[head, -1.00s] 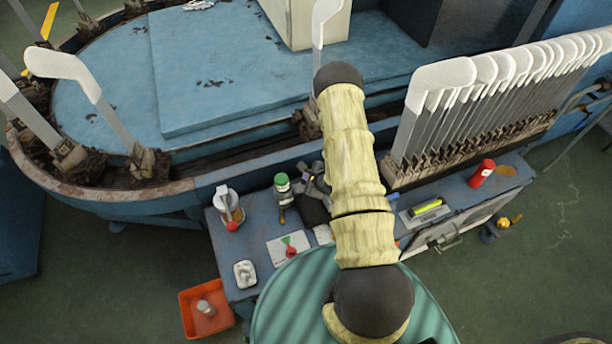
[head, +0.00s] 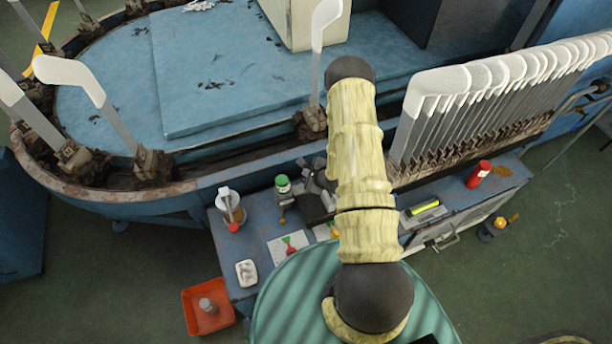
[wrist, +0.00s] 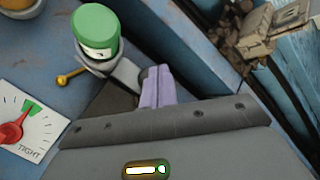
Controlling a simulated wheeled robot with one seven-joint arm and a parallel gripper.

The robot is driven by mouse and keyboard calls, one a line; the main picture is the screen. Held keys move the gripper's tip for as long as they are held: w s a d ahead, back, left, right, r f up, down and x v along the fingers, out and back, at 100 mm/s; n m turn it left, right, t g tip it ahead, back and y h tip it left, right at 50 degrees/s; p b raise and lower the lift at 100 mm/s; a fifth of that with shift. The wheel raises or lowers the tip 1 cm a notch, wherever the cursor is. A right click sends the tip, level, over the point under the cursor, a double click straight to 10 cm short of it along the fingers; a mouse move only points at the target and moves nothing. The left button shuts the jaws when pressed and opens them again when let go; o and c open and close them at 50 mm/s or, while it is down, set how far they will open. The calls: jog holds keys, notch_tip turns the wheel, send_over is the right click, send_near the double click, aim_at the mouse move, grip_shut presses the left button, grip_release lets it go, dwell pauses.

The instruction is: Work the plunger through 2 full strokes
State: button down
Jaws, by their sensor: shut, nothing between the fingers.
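A green-capped pot (head: 283,184) stands on the blue bench, left of my forearm in the head view. In the wrist view the same pot (wrist: 97,32) is close by at upper left. A brass rod with a round knob (wrist: 63,80) sticks out from its lower side; it looks like the plunger, and the knob shows small in the head view (head: 283,220). My gripper (wrist: 156,72) is shut and empty, its pale purple fingers together to the right of the pot and apart from the knob. In the head view my forearm partly hides the area around the gripper.
A dial card marked TIGHT (wrist: 40,122) with a red pointer lies left of my gripper. A jar with a red-handled tool (head: 229,205) and a white dish (head: 246,272) stand on the bench. A blue machine wall (wrist: 185,50) rises close to the right of my fingers.

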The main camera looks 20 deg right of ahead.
jog(key=shift+r+p, duration=2.05)
jog(key=shift+r, duration=0.5)
dwell(1.8)
